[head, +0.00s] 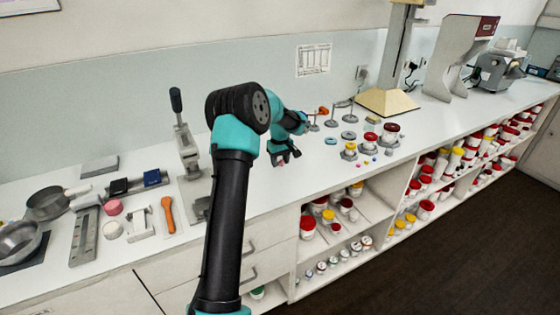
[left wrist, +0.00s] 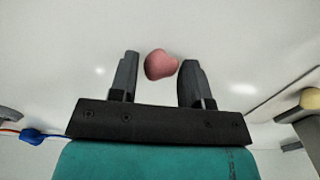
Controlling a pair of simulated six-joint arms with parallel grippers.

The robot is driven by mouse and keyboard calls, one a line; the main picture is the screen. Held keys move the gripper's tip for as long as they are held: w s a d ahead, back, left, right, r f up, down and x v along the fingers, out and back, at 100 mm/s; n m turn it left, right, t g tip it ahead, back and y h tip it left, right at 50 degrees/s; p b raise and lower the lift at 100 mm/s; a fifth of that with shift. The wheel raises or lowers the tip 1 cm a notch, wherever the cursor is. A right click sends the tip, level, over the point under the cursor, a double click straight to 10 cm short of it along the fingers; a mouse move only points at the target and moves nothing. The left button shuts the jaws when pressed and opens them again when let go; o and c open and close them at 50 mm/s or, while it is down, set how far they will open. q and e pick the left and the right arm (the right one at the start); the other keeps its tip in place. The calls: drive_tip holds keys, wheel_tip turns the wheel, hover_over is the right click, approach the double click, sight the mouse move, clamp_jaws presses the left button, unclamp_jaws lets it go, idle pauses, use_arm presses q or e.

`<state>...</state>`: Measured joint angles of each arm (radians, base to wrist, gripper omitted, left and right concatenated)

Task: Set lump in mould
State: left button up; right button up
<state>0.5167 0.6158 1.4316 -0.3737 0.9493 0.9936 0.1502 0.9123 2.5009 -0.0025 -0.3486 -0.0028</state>
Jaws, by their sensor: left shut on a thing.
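My left gripper (head: 284,152) is over the middle of the white bench, pointing down. In the left wrist view its two fingers (left wrist: 160,80) are shut on a rounded pink lump (left wrist: 160,65), held at the fingertips. In the head view only a small pinkish bit of the lump (head: 281,164) shows below the jaws. I cannot tell for certain which thing is the mould. My right gripper is not in view.
Red-lidded jars (head: 390,134) and a tall stand (head: 388,102) are at right. Open shelves lie below the front edge.

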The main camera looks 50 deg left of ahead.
sight(280, 160)
use_arm(q)
drive_tip(key=shift+f, duration=0.1)
drive_tip(key=o, duration=0.9)
wheel_tip(280, 160, up, 12)
idle(0.3)
idle(0.3)
drive_tip(key=shift+o, duration=0.5)
